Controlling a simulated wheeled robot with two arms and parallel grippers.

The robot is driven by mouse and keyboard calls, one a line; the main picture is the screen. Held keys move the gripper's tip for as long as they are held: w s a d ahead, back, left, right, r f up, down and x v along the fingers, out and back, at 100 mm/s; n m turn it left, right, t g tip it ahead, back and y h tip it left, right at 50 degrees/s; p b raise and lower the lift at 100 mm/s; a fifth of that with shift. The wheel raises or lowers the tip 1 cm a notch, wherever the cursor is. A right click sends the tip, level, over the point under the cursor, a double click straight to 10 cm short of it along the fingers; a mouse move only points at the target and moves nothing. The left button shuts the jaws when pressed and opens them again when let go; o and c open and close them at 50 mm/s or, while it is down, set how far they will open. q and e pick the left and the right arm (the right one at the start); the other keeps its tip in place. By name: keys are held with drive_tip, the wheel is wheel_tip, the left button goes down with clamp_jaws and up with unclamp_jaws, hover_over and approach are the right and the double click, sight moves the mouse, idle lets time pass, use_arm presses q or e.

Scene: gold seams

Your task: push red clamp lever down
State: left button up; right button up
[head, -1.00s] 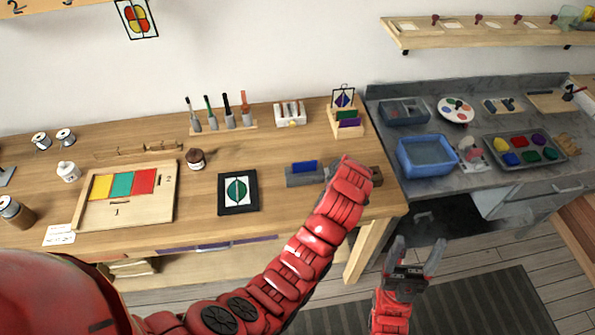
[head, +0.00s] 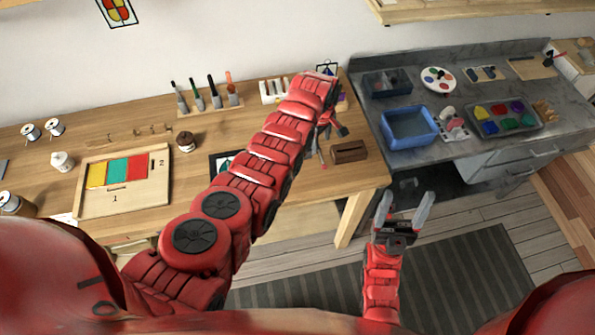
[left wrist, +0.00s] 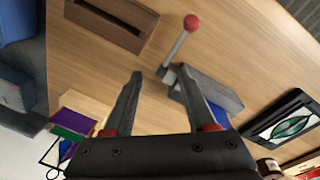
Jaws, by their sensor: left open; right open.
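The clamp shows in the left wrist view as a grey body (left wrist: 213,88) on the wooden bench. Its thin metal lever (left wrist: 178,47) ends in a red ball knob (left wrist: 191,23) and points toward the bench's front side; its exact tilt is hard to tell. My left gripper (left wrist: 160,73) is open and empty above the bench, its fingers pointing toward the clamp. One finger overlaps the clamp body in the picture; I cannot tell if they touch. In the head view my left arm hides most of the clamp. My right gripper (head: 407,200) is open and empty in front of the bench.
A slotted brown wooden block (head: 348,152) stands right of the clamp. A framed leaf picture (left wrist: 288,124) lies on its other side. A rack with coloured pieces (left wrist: 80,122) is behind. A blue basin (head: 410,128) sits on the grey counter at right.

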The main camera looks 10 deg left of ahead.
use_arm(q)
drive_tip(key=shift+w+r, duration=0.1)
drive_tip(key=shift+w, duration=0.05)
drive_tip(key=shift+a, duration=0.2)
